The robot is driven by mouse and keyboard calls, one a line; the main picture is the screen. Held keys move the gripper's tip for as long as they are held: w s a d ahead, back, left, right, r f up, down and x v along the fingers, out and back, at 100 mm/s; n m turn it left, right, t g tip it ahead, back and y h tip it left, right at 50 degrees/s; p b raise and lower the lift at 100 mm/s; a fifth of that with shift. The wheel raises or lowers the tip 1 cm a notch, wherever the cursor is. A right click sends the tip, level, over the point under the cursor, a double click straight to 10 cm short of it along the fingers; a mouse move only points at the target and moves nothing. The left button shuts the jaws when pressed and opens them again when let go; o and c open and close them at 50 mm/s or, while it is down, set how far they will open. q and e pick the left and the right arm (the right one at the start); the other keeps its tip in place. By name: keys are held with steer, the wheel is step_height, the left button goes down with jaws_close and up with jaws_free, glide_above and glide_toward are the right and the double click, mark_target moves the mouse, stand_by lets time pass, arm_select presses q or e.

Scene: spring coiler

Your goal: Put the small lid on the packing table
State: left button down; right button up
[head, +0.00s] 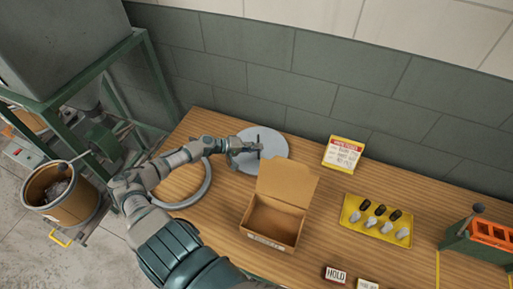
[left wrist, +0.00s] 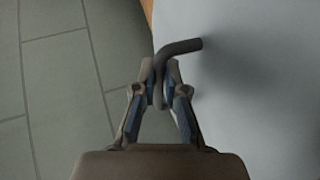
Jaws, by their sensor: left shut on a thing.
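The small lid (head: 274,147) is a light grey disc over the back of the wooden packing table (head: 226,124), near the wall. My left gripper (head: 254,147) is at the lid's left part and is shut on its handle. In the left wrist view, the dark bent handle (left wrist: 180,47) sits between the fingertips of the left gripper (left wrist: 160,75), and the lid's pale face (left wrist: 260,120) fills the right side. I cannot tell whether the lid touches the table. My right gripper is not in view.
An open cardboard box (head: 272,220) stands just in front of the lid. A grey ring (head: 207,185) lies to its left, partly under my arm. A warning sign (head: 343,153), a yellow tray (head: 398,233) and an orange-green device (head: 480,235) are to the right. A drum (head: 82,210) stands left.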

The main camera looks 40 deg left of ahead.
mark_target(246, 154)
arm_select(q)
steer(key=shift+a, duration=0.4)
steer(key=c, duration=1.2)
jaws_free()
steer(key=shift+a+f, duration=0.3)
steer(key=shift+a, duration=0.3)
steer(key=shift+d, duration=0.15)
steer(key=shift+d+r, duration=0.25)
steer(key=shift+d, duration=0.45)
steer(key=shift+s+r, duration=0.1)
steer(key=shift+s, duration=0.1)
steer(key=v, duration=0.4)
steer(key=shift+w+a, duration=0.1)
steer(key=shift+a, duration=0.15)
steer(key=p+v, duration=0.1)
steer(key=v, duration=0.6)
steer(key=shift+w+a+p, duration=0.1)
steer(key=shift+a+p, duration=0.05)
steer(key=shift+p, duration=0.2)
steer(key=shift+s+a, duration=0.15)
steer(key=shift+s, duration=0.25)
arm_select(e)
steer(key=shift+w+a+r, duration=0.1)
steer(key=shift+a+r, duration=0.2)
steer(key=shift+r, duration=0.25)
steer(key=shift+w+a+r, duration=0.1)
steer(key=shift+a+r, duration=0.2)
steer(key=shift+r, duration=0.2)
